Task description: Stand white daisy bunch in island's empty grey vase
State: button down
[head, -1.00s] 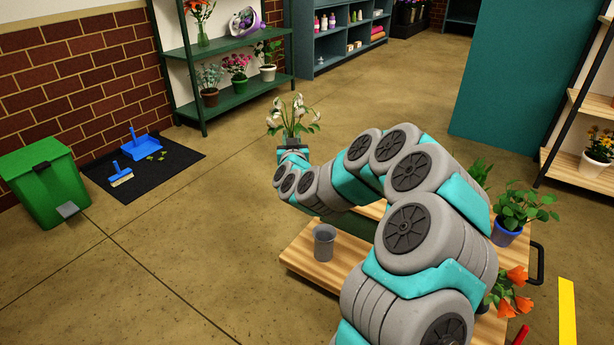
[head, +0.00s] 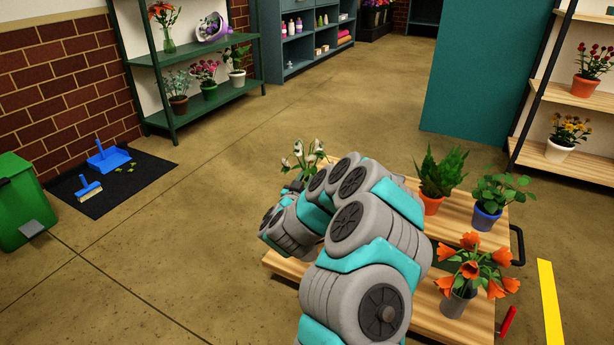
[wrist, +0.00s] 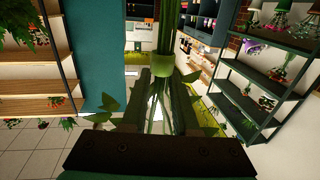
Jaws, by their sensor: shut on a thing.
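The white daisy bunch (head: 305,157) is up in the air at the far end of my arm in the head view, blooms upward. My gripper (head: 293,187) is shut on its stems and partly hidden by my arm. In the wrist view the green stems (wrist: 167,50) run between the two dark fingers of my gripper (wrist: 161,100), with leaves spreading to both sides. The wooden island top (head: 284,267) lies below my arm. The empty grey vase is hidden behind my arm now.
On the island's right side stand a spiky plant (head: 440,172), a plant in a blue pot (head: 487,216) and orange flowers in a grey vase (head: 457,302). A green shelf (head: 205,103) and a wooden shelf (head: 580,92) stand farther back.

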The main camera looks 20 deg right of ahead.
jog(key=shift+f+b, duration=3.85)
jog(key=shift+f, duration=3.7)
jog(key=c, duration=0.6)
grip_release()
jog(key=shift+a, duration=0.1)
